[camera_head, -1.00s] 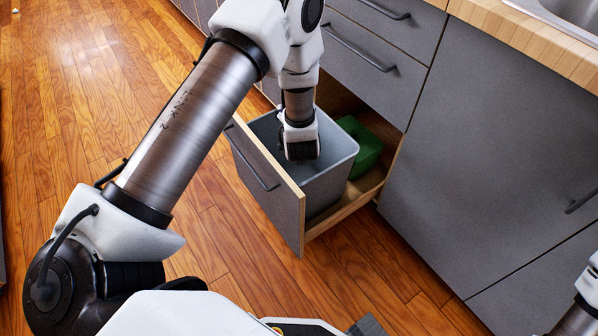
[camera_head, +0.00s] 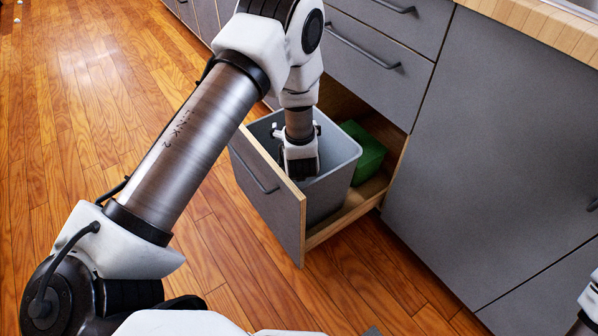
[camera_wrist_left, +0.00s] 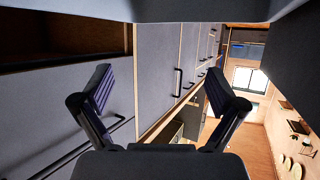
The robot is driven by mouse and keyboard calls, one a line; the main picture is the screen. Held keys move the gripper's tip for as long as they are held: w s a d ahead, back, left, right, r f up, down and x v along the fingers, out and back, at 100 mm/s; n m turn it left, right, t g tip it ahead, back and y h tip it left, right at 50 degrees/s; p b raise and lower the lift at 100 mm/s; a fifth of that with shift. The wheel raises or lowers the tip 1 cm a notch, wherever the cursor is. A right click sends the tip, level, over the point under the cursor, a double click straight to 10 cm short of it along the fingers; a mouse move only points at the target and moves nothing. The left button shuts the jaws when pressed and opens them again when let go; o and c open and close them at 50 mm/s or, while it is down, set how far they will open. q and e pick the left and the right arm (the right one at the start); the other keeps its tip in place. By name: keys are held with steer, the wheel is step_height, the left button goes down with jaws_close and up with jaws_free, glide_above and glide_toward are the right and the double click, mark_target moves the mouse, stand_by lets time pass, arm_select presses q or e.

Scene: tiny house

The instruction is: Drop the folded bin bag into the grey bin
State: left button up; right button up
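The grey bin (camera_head: 337,174) stands upright in the pulled-out drawer (camera_head: 267,190). My left gripper (camera_head: 300,168) points down into the bin's mouth, inside its rim. In the left wrist view, the two fingers of my left gripper (camera_wrist_left: 162,102) are spread wide apart with nothing between them. The folded bin bag shows in neither view; the bin's floor is hidden behind my gripper and the bin wall. My right gripper is out of view; only a piece of my right arm shows at the lower right edge.
A green container (camera_head: 365,152) sits behind the bin in the drawer. Grey cabinets (camera_head: 470,150) with a wooden countertop (camera_head: 545,32) stand to the right. The wooden floor (camera_head: 95,110) to the left is clear.

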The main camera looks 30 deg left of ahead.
arm_select(q)
step_height(320, 180, up, 10)
stand_by(0.6)
